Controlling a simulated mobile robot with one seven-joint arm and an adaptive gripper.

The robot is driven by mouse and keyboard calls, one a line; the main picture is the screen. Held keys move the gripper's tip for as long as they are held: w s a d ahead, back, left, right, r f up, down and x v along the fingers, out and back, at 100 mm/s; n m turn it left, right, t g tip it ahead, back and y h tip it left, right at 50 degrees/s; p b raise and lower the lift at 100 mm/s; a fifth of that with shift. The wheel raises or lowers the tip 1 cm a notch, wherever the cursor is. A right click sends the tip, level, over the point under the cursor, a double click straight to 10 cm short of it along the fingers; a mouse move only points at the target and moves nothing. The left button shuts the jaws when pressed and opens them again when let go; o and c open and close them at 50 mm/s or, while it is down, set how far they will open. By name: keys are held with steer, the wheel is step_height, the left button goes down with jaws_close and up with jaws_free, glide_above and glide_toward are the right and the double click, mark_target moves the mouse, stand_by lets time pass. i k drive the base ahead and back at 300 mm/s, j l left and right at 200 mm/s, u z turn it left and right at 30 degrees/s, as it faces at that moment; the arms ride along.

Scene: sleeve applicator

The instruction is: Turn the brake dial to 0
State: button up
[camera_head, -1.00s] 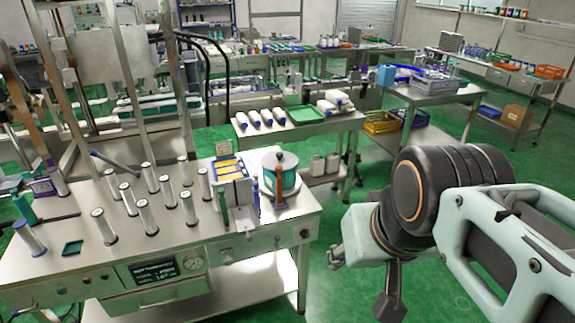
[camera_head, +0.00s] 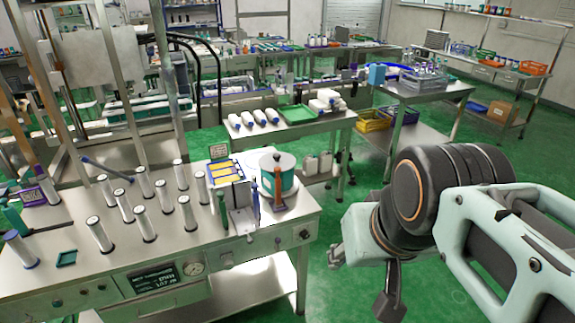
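A steel bench machine stands at the left. A dark round knob (camera_head: 304,234) sits at the right end of its front panel (camera_head: 235,257). It may be the brake dial, but its label and setting are too small to read. Other small knobs and a round gauge (camera_head: 193,268) are on the same panel, beside a dark display (camera_head: 153,277). My arm is at the right. A dark part at its lower end seems to be my gripper (camera_head: 388,303). It is right of the machine, apart from the knob. Its fingers cannot be made out.
Several upright silver cylinders (camera_head: 187,213) stand on the bench top. A teal-sided drum (camera_head: 277,176) and a yellow-slotted holder (camera_head: 226,175) stand at its right end. A side table (camera_head: 325,121) with white rolls is behind. Green floor (camera_head: 335,300) is open between bench and arm.

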mark_target(304, 235)
steer(key=j+z, duration=0.35)
steer(key=j, duration=0.4)
steer(key=i, duration=0.5)
steer(key=k, duration=1.2)
steer(key=i+l+z, duration=0.1)
steer(key=i+z, duration=0.25)
steer(key=i, duration=1.1)
